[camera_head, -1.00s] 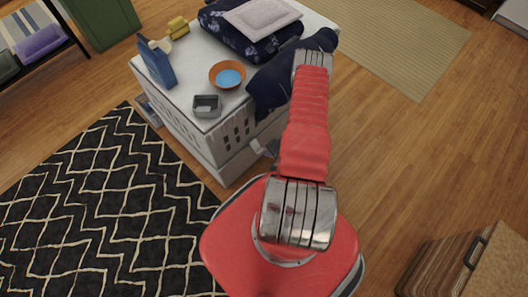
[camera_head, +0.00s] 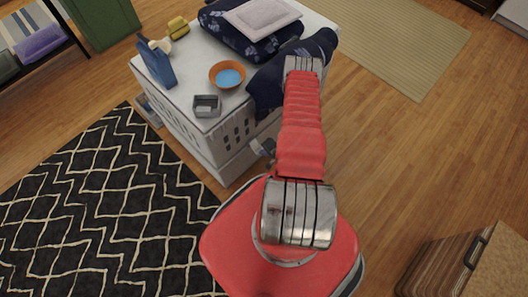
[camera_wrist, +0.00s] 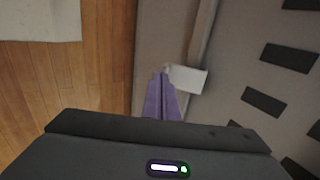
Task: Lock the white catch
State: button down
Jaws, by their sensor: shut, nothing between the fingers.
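The white catch (camera_wrist: 187,79) shows in the wrist view as a small pale tab on the side of the white slotted basket (camera_wrist: 228,65). My gripper (camera_wrist: 161,76) has purple fingers, closed together and empty. Their tips are at the left end of the catch; I cannot tell whether they touch it. In the head view the white basket (camera_head: 190,126) stands left of my red arm. A small grey shape low at its right side is partly hidden by my arm, and I cannot make out the catch there.
On the basket's top are an orange bowl (camera_head: 227,75), a small grey tray (camera_head: 207,105), a blue bottle (camera_head: 158,65) and dark folded cloth (camera_head: 245,35). A patterned black rug (camera_head: 100,205) lies left.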

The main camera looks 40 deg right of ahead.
jog(key=shift+s+f+x, duration=0.1)
jog(key=shift+s+x, duration=0.1)
jog(key=shift+x, duration=0.7)
jog(key=shift+s+f+x, duration=0.15)
jog(key=shift+x, duration=0.75)
jog(key=shift+s+f+x, duration=0.1)
jog(key=shift+s+x, duration=0.1)
jog(key=shift+x, duration=0.7)
jog(key=shift+r, duration=0.1)
jog(key=shift+w+r, duration=0.15)
jog(key=shift+r, duration=0.7)
jog(key=s+r, duration=0.7)
jog(key=s, duration=0.4)
jog(key=shift+s+r, duration=0.35)
jog(key=shift+s, duration=0.05)
